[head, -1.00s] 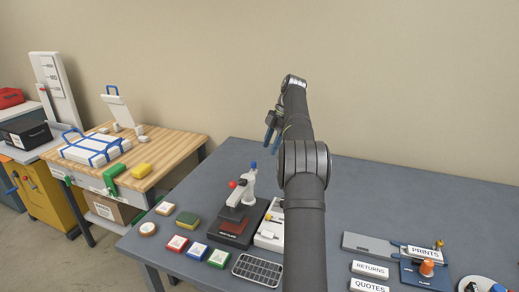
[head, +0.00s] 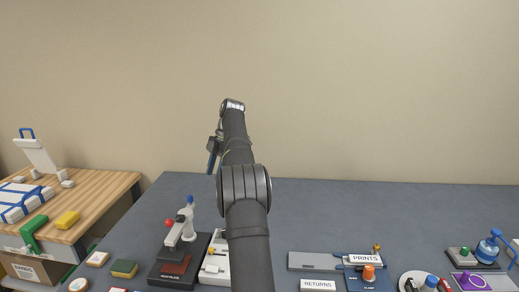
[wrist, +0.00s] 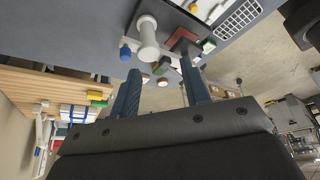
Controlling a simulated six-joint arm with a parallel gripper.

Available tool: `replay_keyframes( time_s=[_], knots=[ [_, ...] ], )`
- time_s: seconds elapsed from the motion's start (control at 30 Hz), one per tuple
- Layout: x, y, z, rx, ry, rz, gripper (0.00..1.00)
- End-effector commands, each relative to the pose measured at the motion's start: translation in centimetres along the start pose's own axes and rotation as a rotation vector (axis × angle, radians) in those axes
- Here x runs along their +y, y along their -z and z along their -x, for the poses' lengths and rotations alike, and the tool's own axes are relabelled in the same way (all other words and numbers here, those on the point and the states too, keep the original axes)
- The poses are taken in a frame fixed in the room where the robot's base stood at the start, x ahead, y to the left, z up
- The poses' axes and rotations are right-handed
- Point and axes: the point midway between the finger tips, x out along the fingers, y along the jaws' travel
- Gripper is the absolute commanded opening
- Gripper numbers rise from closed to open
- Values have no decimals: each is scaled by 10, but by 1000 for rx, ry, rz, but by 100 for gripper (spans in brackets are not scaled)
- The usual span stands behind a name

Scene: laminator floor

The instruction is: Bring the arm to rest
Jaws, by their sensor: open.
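My arm rises from the bottom middle of the head view and reaches up over the grey-blue table (head: 330,215). My gripper (head: 211,160) hangs at its far end, left of the forearm and above the table's back part. In the wrist view my gripper (wrist: 160,82) shows two blue fingers standing apart, with nothing held between them. Beyond the fingertips is a white press-like device (wrist: 148,38) with a blue knob. In the head view this white-and-black press (head: 182,235) stands left of my arm.
A white tray (head: 216,262) stands beside the press, partly behind my arm. A PRINTS block (head: 366,259) and a RETURNS block (head: 318,285) lie to the right. The table's back middle is clear.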

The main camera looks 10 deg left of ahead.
Motion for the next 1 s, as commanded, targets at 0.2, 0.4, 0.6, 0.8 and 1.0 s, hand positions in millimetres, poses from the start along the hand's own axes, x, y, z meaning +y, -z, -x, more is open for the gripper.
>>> replay_keyframes(
  time_s=[0.2, 0.4, 0.6, 0.8, 1.0],
  knots=[
    [28, 14, -30, 1, 3, 2, 43],
    [55, 26, -58, 0, 3, 3, 43],
    [79, 36, -83, 1, 2, 2, 43],
    [79, 29, -102, 1, 2, -2, 43],
    [79, 23, -116, 1, 2, -1, 43]
  ],
)
